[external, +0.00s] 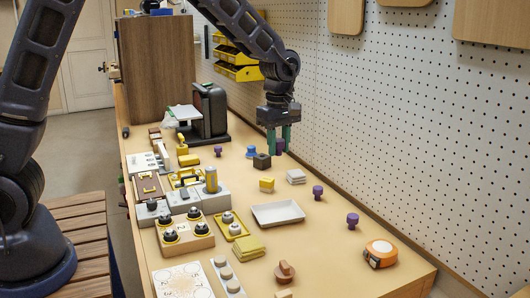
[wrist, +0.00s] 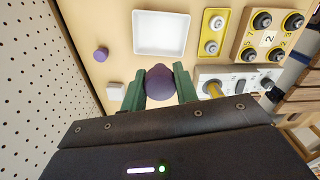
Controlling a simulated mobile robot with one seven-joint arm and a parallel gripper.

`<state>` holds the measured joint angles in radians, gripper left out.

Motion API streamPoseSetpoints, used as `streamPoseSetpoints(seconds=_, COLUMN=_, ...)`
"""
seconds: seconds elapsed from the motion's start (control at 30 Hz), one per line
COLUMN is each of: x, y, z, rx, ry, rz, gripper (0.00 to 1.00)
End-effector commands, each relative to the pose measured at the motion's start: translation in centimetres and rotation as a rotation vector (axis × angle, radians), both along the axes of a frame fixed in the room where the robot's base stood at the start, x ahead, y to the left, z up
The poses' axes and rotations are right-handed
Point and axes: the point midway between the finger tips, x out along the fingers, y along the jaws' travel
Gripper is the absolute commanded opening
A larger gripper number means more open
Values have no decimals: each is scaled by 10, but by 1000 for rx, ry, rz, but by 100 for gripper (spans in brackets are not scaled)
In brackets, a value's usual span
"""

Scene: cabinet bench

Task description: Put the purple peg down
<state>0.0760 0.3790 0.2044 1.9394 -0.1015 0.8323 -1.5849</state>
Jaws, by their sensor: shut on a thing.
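My gripper (external: 279,140) has two green fingers and points down over the bench. It is shut on a purple peg (wrist: 159,84), whose round top shows between the fingers in the wrist view. In the external view the held peg (external: 280,145) shows partly between the fingers, apparently above the bench top. Other purple pegs stand on the bench: one right of the white tray (external: 318,192), one nearer the front right (external: 352,220), and a small one at the back left (external: 218,151).
Near the gripper are a dark block (external: 262,161), a blue piece (external: 251,152), a yellow block (external: 267,184) and pale stacked squares (external: 296,177). An orange tape measure (external: 380,254) sits front right. A pegboard wall (external: 400,120) borders the right side.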

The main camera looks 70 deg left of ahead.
Motion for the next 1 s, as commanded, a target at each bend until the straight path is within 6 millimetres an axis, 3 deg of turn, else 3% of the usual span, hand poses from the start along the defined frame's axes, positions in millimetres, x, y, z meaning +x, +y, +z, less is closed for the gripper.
streamPoseSetpoints(seconds=0.6, x=-1, y=1, z=-129, rx=-1, ry=4, rz=-1, gripper=8)
streamPoseSetpoints(seconds=1.0, x=0, y=1, z=-160, rx=0, ry=2, rz=-1, gripper=8)
